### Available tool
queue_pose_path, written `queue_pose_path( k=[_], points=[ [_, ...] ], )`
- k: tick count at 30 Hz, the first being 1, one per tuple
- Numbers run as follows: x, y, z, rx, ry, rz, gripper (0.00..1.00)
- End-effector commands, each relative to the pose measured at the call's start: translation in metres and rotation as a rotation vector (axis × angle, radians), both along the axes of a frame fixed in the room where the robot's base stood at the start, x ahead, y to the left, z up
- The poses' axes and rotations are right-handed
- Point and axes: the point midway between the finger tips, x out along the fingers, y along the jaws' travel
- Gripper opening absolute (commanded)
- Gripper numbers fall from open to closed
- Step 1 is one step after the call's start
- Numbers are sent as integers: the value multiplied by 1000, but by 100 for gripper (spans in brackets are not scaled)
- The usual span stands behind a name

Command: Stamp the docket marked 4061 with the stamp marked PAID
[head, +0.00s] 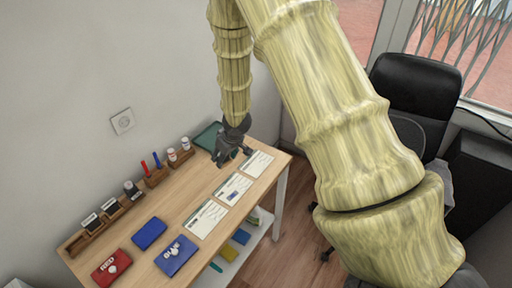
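My gripper (231,156) is at the far right part of the desk, above and beside the dockets. It is small and dark here, and I cannot tell whether its fingers hold anything. Three white dockets lie in a row: a far one (258,164), a middle one with a dark blue mark (233,188) and a near one (205,219). Their numbers are too small to read. Stamps with pale labels (92,222) (110,207) and a darker item (132,190) stand in a wooden rack (76,246). I cannot read which is marked PAID.
A red pad (111,268), a labelled blue pad (177,256) and a plain blue piece (149,233) lie near the front. A pen holder (156,177), small bottles (172,155) and a green folder (207,137) line the wall. A black chair (415,85) stands right of the desk (185,192).

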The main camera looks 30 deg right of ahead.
Motion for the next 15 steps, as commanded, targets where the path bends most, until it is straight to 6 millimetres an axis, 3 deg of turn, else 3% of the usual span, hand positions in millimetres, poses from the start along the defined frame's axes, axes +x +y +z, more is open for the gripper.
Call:
queue_pose_path(
  k=[9, 15],
  points=[
    [-10, -97, -17, -1, 2, 134, 0],
    [-20, -126, -25, 0, -1, 178, 0]
  ],
)
